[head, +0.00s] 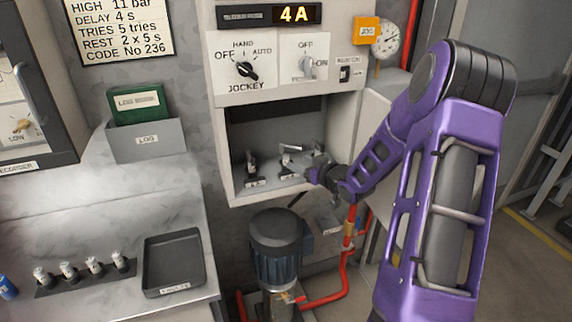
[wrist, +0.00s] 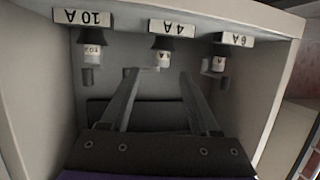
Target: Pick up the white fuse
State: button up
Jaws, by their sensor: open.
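Three fuses with pale white bodies and dark caps sit in a row inside the open cabinet. The wrist view is upside down and shows the 10 A fuse (wrist: 93,50) at left, the 4 A fuse (wrist: 163,57) in the middle and the 6 A fuse (wrist: 218,62) at right. My gripper (wrist: 157,72) is open and empty, with its fingertips on either side of the middle fuse's line; I cannot tell whether they reach it. In the head view my arm enters the cabinet from the right and partly hides the right side of the row.
The cabinet's walls (head: 224,150) close in around my gripper. A display (head: 294,14) above reads 4 A. On the bench at left stand several white fuses in a rack (head: 88,277), beside an empty dark tray (head: 172,262). A motor pump (head: 275,245) stands below the cabinet.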

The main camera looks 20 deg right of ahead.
aim_at(288, 157)
jog(key=shift+a+x, duration=0.1)
jog(key=shift+x, duration=1.6)
jog(key=shift+a+x, duration=0.15)
jog(key=shift+x, duration=1.55)
jog(key=shift+r, duration=0.2)
grip_shut()
